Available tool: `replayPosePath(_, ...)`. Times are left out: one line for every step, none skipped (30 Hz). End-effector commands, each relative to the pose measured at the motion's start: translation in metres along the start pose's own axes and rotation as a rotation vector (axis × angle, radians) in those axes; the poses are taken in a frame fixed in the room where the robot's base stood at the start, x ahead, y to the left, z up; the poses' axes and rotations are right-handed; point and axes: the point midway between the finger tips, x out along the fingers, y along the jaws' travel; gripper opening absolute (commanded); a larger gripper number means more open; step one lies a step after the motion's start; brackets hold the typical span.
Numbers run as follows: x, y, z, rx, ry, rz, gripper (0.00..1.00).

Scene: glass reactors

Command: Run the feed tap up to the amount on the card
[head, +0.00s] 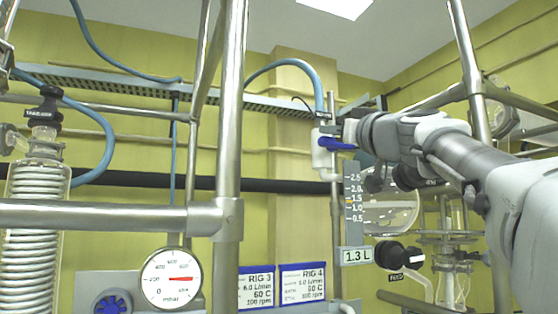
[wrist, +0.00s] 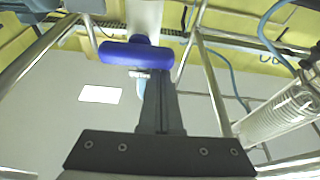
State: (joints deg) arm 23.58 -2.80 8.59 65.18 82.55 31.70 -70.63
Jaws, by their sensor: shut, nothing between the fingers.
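The white tap (head: 322,158) with a blue lever (head: 335,144) sits under a blue hose in the head view. The lever lies roughly level. In the wrist view the blue lever (wrist: 136,54) crosses just beyond my fingertips. My gripper (head: 338,131) is shut and empty, right at the tap; it also shows in the wrist view (wrist: 155,75). I cannot tell whether the fingers touch the lever. A card (head: 357,256) reads 1.3 L.
A round glass vessel (head: 392,212) stands behind the scale, partly hidden by my arm. A black knob (head: 392,252) is below it. Steel frame posts (head: 230,120) stand close by. A pressure dial (head: 171,279) and RIG cards (head: 302,283) are low in front.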

Motion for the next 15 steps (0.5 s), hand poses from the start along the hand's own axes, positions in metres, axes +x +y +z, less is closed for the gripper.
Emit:
replayPosePath(-0.0009, -0.0002, 0.0033, -0.011, 0.001, -0.004, 0.00)
replayPosePath(-0.0007, -0.0001, 0.0030, -0.015, 0.001, -0.006, 0.00)
replayPosePath(-0.0005, -0.0001, 0.0026, -0.019, 0.000, -0.007, 0.00)
replayPosePath(-0.0005, -0.0002, 0.0028, -0.023, 0.000, -0.009, 0.00)
replayPosePath(-0.0006, -0.0003, 0.0029, -0.028, 0.000, -0.010, 0.00)
replayPosePath(-0.0006, -0.0004, 0.0032, -0.033, 0.000, -0.012, 0.00)
replayPosePath(-0.0006, -0.0005, 0.0035, -0.037, 0.000, -0.014, 0.00)
replayPosePath(-0.0007, -0.0007, 0.0037, -0.041, 0.000, -0.016, 0.00)
replayPosePath(-0.0008, -0.0009, 0.0038, -0.047, 0.000, -0.018, 0.00)
replayPosePath(-0.0009, -0.0010, 0.0038, -0.052, 0.001, -0.020, 0.00)
replayPosePath(-0.0010, -0.0012, 0.0038, -0.058, 0.001, -0.022, 0.00)
replayPosePath(-0.0010, -0.0013, 0.0042, -0.065, 0.000, -0.023, 0.00)
replayPosePath(-0.0011, -0.0013, 0.0045, -0.070, 0.000, -0.025, 0.00)
replayPosePath(-0.0011, -0.0014, 0.0046, -0.075, 0.000, -0.027, 0.00)
replayPosePath(-0.0012, -0.0015, 0.0047, -0.082, 0.001, -0.030, 0.00)
